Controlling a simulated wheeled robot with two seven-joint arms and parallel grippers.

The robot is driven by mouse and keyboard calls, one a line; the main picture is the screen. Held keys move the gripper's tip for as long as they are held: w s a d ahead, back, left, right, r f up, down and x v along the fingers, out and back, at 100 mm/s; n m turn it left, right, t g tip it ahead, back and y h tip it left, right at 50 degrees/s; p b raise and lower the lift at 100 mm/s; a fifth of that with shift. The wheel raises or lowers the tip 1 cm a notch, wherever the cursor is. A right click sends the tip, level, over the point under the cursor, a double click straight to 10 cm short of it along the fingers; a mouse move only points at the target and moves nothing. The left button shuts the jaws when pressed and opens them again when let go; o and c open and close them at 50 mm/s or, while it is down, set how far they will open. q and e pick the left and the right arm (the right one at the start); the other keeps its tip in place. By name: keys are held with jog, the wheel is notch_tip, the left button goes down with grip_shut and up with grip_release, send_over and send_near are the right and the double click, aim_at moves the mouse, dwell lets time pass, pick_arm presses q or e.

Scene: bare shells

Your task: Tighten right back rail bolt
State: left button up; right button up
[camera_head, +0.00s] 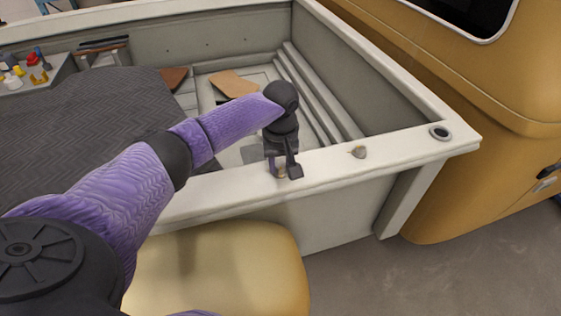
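My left gripper (283,170) points down at the top of the white rail (330,159), at the near side of the pale shell. Its two dark fingers stand apart. A small tan piece (281,173), perhaps a bolt head, shows between or just behind the fingertips; I cannot tell whether they touch it. A second small tan-grey bolt-like piece (359,152) sits on the rail to the right of the gripper, clear of it. My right gripper is not in view.
A dark ringed hole (440,132) is in the rail's right corner. A yellow body (455,75) stands close on the right. A yellow seat-like block (225,265) is in front. A dark ribbed cover (80,120) and a tray of small items (52,76) are at left.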

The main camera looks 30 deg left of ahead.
pick_arm(q)
grip_shut()
